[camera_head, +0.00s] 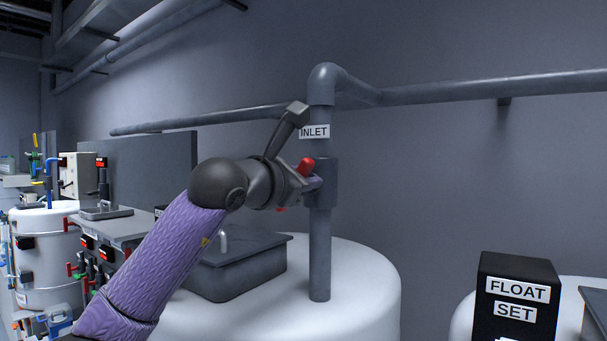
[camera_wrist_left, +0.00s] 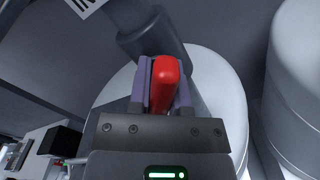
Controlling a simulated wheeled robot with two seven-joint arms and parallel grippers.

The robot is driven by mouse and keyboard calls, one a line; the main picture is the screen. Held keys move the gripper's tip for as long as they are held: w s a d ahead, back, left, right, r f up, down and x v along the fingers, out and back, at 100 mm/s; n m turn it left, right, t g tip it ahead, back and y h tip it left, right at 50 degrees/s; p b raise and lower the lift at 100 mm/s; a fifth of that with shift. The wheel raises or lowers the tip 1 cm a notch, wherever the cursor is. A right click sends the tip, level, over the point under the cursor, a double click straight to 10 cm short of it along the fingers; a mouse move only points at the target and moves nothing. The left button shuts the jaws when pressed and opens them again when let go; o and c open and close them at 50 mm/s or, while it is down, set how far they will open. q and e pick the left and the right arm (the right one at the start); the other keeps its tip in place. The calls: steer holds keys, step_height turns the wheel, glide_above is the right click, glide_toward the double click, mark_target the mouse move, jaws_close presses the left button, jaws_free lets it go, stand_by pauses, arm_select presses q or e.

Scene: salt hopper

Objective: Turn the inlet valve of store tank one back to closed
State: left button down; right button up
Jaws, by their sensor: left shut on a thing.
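The inlet valve is a grey body (camera_head: 325,183) on a vertical grey pipe with an INLET label (camera_head: 314,131) above it. Its red handle (camera_head: 306,167) shows at the gripper in the head view. In the left wrist view the red handle (camera_wrist_left: 165,82) stands between the two purple-grey fingers. My left gripper (camera_head: 308,184) is shut on this handle, and its fingers hide part of it. The white store tank (camera_head: 355,275) is below, with the pipe going into its top. My right gripper is not in view.
A dark grey hatch box (camera_head: 235,270) sits on the tank top under my left arm. A black FLOAT SET box (camera_head: 515,300) stands at the lower right. A horizontal pipe (camera_head: 480,92) runs along the wall. Benches with several valves and another white tank (camera_head: 45,250) are at the left.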

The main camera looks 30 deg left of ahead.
arm_select(q)
steer(key=shift+d+f+m+p, duration=0.1)
steer(key=shift+f+m+p, duration=0.1)
steer(key=shift+m, duration=1.45)
steer(key=shift+d+f+m+p, duration=0.1)
steer(key=shift+f+m, duration=0.1)
steer(key=shift+m, duration=1.5)
steer(key=shift+d+f+m+p, duration=0.1)
steer(key=shift+f+m, duration=0.1)
steer(key=shift+m, duration=1.45)
steer(key=c, duration=0.6)
jaws_free()
steer(key=shift+o, duration=0.2)
